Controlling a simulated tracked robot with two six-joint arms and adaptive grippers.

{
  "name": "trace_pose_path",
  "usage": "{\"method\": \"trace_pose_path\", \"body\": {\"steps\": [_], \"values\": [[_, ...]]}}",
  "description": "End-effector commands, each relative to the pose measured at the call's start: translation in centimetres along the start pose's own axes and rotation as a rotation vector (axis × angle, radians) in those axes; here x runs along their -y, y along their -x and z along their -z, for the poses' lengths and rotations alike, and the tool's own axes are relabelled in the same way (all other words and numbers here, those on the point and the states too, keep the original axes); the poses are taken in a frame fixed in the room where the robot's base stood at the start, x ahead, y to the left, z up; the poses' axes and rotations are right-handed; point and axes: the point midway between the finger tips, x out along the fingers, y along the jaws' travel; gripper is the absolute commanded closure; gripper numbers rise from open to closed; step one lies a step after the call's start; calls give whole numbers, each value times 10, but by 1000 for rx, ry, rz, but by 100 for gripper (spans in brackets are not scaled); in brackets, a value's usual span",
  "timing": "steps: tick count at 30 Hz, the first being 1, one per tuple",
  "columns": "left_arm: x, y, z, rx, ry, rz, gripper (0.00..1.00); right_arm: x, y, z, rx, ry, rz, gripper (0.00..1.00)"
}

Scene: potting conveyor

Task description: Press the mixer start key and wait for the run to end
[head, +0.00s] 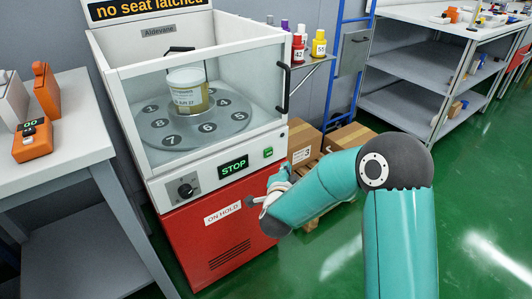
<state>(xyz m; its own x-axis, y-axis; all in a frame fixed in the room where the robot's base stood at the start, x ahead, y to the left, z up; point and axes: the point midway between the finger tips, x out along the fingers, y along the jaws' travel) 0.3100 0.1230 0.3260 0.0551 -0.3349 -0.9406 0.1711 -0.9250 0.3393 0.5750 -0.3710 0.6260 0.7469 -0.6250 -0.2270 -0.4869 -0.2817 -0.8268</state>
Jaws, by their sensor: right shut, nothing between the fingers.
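The mixer (135,150) is a white cabinet with clear panels on a red base. Its front panel has a display (233,167) reading "STOP" in green, a small green key (268,152) to the right of it and a black knob (185,189) to the left. Inside, a pale-labelled can (188,92) stands upright on a grey turntable (170,138) with numbered places. My right gripper (251,202) is shut and empty in front of the red base, below the key and apart from it in the picture. My left gripper is out of view.
A sign above the mixer (145,9) reads "no seat latched". An "ON HOLD" label (223,212) is on the base. Cartons (303,140) stand to the right. A bench (60,165) at left holds orange devices (32,140). Green floor (480,190) is clear at right.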

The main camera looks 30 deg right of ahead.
Motion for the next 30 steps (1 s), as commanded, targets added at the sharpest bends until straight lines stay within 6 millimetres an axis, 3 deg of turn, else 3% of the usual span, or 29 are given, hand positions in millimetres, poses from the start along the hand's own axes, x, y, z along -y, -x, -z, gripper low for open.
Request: {"method": "trace_pose_path", "body": {"steps": [4,12,30], "values": [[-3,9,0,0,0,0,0,12,-14,-10,2,1,-1,100],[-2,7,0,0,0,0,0,22,-30,-23,1,0,1,100],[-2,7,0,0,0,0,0,24,-32,-25,2,2,1,100]]}}
